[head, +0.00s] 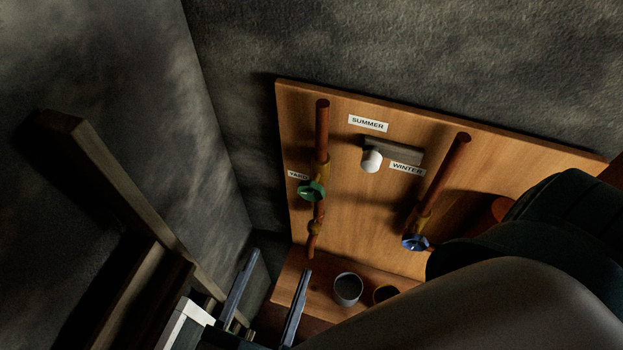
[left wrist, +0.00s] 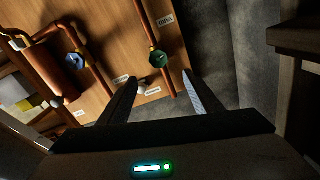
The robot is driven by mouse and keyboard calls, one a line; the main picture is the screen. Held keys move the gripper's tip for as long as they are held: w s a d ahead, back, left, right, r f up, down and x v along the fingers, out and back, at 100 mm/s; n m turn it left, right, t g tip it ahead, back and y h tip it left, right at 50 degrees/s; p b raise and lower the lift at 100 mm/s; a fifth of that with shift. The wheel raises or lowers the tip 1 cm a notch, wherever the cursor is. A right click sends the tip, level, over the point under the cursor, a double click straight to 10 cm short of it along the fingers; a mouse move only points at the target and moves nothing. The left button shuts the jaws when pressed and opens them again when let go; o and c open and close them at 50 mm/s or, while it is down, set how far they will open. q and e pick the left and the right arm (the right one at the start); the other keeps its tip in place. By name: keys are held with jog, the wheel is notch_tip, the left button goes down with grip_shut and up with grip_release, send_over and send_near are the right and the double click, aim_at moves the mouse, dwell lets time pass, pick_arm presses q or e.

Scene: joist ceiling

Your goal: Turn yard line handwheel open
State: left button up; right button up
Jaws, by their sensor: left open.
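The green yard handwheel (head: 312,191) sits on a copper pipe at the left of the wooden board, beside the YARD label (head: 297,175). In the left wrist view the green handwheel (left wrist: 158,58) lies ahead of and roughly between the fingertips, with its label (left wrist: 166,20) above it. My left gripper (head: 281,262) is open and empty, below the handwheel in the head view and apart from it. Its two fingers also show in the left wrist view (left wrist: 160,78). My right gripper is not visible.
A blue handwheel (head: 415,242) is on another pipe to the right. A white knob (head: 371,161) sits between the SUMMER and WINTER labels. A grey cup (head: 348,288) stands on the ledge below. A wooden beam (head: 110,185) runs along the left. Dark walls surround the board.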

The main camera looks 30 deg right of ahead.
aim_at(310, 193)
pick_arm(q)
jog(key=shift+s+r+n, duration=0.15)
jog(key=shift+n, duration=0.25)
jog(key=shift+d, duration=0.1)
jog(key=p+x, duration=0.3)
jog(key=x, duration=1.3)
jog(key=shift+w+d+r, duration=0.1)
jog(key=shift+w+d, duration=0.05)
jog(key=shift+w, duration=0.05)
jog(key=shift+w+d, duration=0.25)
jog(key=shift+d, duration=0.1)
jog(key=c, duration=1)
